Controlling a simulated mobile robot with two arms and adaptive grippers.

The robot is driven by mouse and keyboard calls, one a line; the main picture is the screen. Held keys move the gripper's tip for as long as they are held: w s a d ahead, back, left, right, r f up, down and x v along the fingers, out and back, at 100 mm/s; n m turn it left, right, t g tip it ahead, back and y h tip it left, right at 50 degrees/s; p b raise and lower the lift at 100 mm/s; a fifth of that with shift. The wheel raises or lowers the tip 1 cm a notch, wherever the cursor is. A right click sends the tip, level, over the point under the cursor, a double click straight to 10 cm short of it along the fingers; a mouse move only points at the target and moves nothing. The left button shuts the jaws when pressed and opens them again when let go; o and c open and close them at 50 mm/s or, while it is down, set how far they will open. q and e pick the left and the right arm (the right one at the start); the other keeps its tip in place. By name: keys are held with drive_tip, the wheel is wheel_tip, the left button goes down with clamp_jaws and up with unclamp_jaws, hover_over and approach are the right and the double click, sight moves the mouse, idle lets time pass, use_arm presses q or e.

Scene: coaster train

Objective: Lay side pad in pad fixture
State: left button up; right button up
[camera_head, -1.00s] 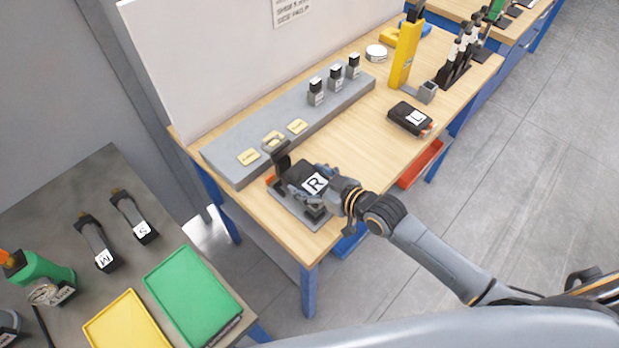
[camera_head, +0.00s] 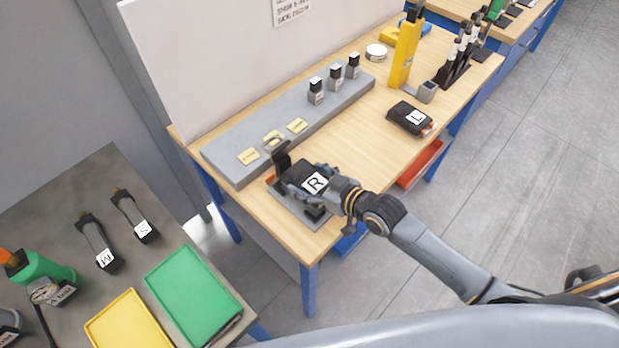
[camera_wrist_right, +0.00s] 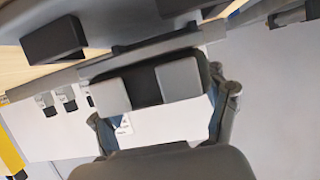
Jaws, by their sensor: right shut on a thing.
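The black side pad with a white R label (camera_head: 315,182) is held by my right gripper (camera_head: 311,193), which is shut on it. The pad is over the pad fixture, a grey plate (camera_head: 288,207) with dark upright posts at its far and near ends, on the near left end of the wooden table. I cannot tell whether the pad touches the plate. The gripper hides part of the fixture. My left gripper is not in view.
A second black pad marked L (camera_head: 411,117) lies farther right on the wooden table. A grey ledge (camera_head: 225,155) with yellow plates and several black-capped blocks runs along the back. A yellow stand (camera_head: 403,55) is at the far end. The table middle is clear.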

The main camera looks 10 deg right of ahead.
drive_tip(key=shift+f+b, duration=0.9)
drive_tip(key=shift+f, duration=0.25)
idle(0.5)
drive_tip(key=o, duration=1.4)
drive_tip(key=shift+o, duration=0.5)
drive_tip(key=shift+f, duration=0.15)
drive_tip(key=shift+r+p, duration=4)
drive_tip(key=shift+r, duration=0.15)
drive_tip(key=shift+f, duration=0.1)
